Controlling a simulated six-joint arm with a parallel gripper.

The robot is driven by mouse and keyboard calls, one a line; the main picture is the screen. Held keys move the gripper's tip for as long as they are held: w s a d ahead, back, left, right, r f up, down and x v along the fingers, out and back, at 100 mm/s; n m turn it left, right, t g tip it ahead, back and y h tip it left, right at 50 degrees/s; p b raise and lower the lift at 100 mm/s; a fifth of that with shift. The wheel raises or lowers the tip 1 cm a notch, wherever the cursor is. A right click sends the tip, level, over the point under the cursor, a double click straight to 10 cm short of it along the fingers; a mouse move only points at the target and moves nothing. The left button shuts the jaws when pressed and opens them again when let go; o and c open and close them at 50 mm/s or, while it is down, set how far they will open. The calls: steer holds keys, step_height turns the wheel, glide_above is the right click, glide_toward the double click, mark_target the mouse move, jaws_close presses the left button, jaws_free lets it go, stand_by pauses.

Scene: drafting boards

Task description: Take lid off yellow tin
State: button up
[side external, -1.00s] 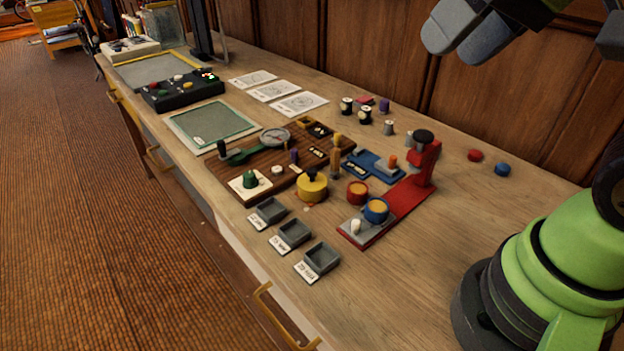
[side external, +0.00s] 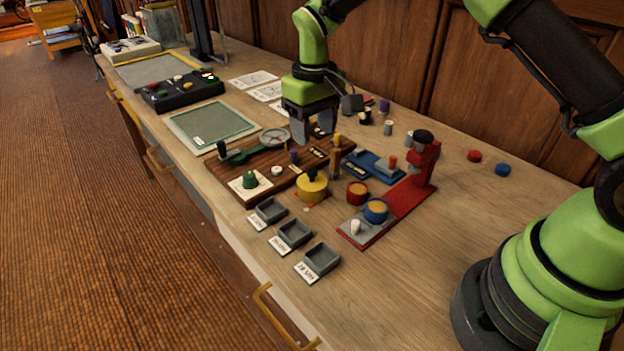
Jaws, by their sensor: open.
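The yellow tin (side external: 312,190) stands on the bench in front of the dark wooden board, with its lid on and a small dark knob (side external: 312,174) on top. My gripper (side external: 312,138) points down above the back of the wooden board, behind the tin and apart from it. Its two dark fingers are spread, with nothing seen between them. It hides part of the board's back end.
The wooden board (side external: 232,184) carries a green lever, a dial and upright pegs close to the tin. A red tin (side external: 357,193), a blue tin (side external: 376,210) and a red press (side external: 424,160) stand to the right. Grey trays (side external: 294,234) lie in front.

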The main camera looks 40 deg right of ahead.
glide_above(312, 170)
steer(key=f, duration=0.4)
steer(key=shift+w+d+f, duration=0.1)
steer(key=shift+d, duration=0.2)
steer(key=f, duration=0.5)
steer(key=shift+a, duration=0.3)
jaws_close()
